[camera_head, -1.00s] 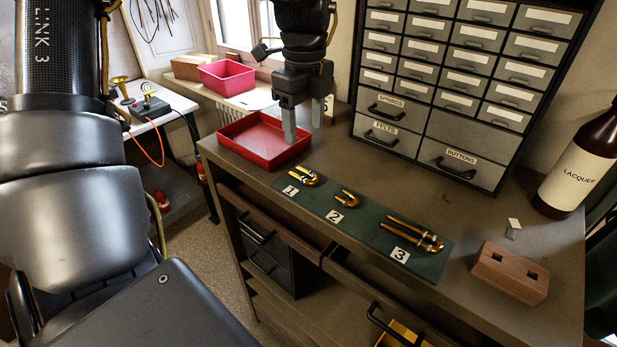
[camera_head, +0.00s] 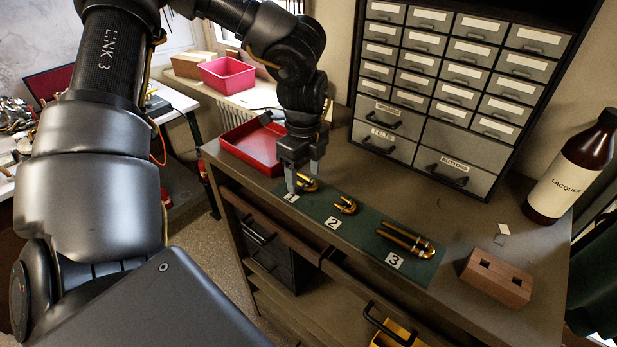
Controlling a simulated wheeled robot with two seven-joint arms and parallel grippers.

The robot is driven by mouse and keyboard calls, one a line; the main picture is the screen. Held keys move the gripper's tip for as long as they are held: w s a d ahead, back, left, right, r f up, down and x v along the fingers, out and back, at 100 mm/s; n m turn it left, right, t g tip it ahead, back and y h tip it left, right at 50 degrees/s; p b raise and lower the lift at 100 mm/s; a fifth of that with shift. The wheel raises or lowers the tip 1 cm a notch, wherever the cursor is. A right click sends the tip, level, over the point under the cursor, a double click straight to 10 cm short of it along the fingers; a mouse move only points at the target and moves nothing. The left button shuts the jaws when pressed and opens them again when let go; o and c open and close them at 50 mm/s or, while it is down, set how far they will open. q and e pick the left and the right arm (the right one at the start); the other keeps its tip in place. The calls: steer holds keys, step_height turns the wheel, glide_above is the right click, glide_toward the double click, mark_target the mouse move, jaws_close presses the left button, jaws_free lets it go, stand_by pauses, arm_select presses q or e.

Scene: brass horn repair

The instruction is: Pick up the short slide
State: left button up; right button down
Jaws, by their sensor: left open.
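Three brass slides lie in a row on a green mat (camera_head: 368,231). The one by label 1 (camera_head: 309,184) is partly hidden by my gripper. The one by label 2 (camera_head: 345,206) is a small U-bend and looks the shortest. The one by label 3 (camera_head: 408,240) is clearly the longest. My left gripper (camera_head: 303,177) points down, open, with its fingers at the slide by label 1. I cannot tell whether they touch it. My right gripper is not in view.
A red tray (camera_head: 229,139) stands just behind and left of my gripper. A grey drawer cabinet (camera_head: 437,139) rises at the back. A wooden block (camera_head: 497,278) with square holes and a lacquer bottle (camera_head: 572,170) stand at right. An open drawer shows below the bench top.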

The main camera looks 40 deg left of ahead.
arm_select(q)
steer(key=shift+f, duration=0.2)
steer(key=shift+s+d, duration=0.1)
steer(key=shift+c, duration=0.7)
steer(key=c, duration=0.9)
steer(key=shift+r, duration=0.15)
steer(key=shift+r+b, duration=0.35)
steer(key=shift+b, duration=0.05)
step_height(320, 180, up, 9)
steer(key=b, duration=0.3)
